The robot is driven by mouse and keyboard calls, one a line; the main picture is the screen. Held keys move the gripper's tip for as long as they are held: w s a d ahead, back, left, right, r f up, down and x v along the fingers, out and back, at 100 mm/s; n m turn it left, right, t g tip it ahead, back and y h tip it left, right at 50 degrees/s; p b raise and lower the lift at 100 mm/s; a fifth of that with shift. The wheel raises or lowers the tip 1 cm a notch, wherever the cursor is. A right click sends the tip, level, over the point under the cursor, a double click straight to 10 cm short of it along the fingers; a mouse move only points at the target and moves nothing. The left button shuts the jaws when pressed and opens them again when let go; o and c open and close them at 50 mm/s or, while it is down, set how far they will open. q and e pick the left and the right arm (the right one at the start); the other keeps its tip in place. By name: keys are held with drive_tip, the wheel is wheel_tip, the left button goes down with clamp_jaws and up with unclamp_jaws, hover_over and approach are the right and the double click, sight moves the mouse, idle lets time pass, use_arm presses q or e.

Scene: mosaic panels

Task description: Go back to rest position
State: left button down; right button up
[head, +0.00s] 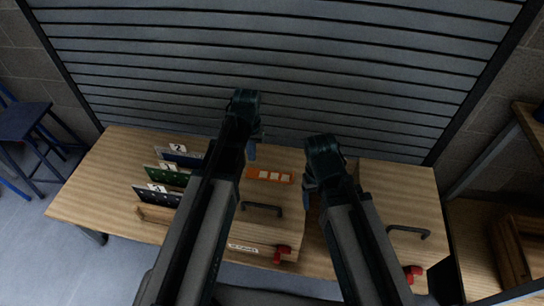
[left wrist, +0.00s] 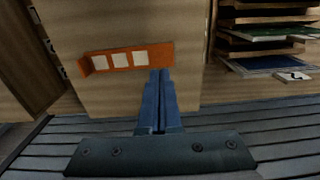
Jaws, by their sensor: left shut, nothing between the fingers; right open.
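My left gripper (head: 251,152) hangs over the wooden worktable in the head view, near an orange strip (head: 253,173) with three white tiles. In the left wrist view its blue fingers (left wrist: 160,74) are shut together with nothing between them. Their tips appear beside or over the lower edge of the orange strip (left wrist: 168,51); I cannot tell whether they touch it. My right gripper (head: 308,190) is open, to the right of the strip, and its fingers are partly hidden by its own arm.
Numbered panels, one of them green (head: 170,176), stand in a rack at the left of the table (head: 105,175). Dark handles (head: 410,230) and red clamps (head: 282,254) are at the front. A slatted shutter (head: 280,60) stands behind. A blue stool (head: 22,122) is at far left.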

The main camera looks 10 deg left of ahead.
sight(264, 175)
use_arm(q)
drive_tip(key=s+d+m, duration=0.1)
drive_tip(key=s+d, duration=0.2)
drive_tip(key=s, duration=0.1)
drive_tip(key=s+d+m, duration=0.1)
drive_tip(key=s+d, duration=0.2)
drive_tip(key=s, duration=0.2)
drive_tip(key=s+d+m+y, duration=0.1)
drive_tip(key=s+d, duration=0.3)
drive_tip(key=s, duration=0.1)
drive_tip(key=shift+s+d+r, duration=0.1)
drive_tip(key=shift+s, duration=0.05)
drive_tip(key=w+a+n+h, duration=0.1)
drive_tip(key=w+a+n, duration=0.15)
drive_tip(key=w, duration=0.45)
drive_tip(key=w+a+n, duration=0.1)
drive_tip(key=w+a, duration=0.3)
drive_tip(key=w, duration=0.4)
drive_tip(key=shift+m, duration=0.25)
drive_tip(key=f+b, duration=0.6)
drive_tip(key=shift+s+f, duration=0.3)
drive_tip(key=shift+f, duration=0.05)
drive_tip(key=shift+f+b, duration=0.8)
drive_tip(key=shift+b, duration=0.2)
idle(0.7)
drive_tip(key=shift+r, duration=0.2)
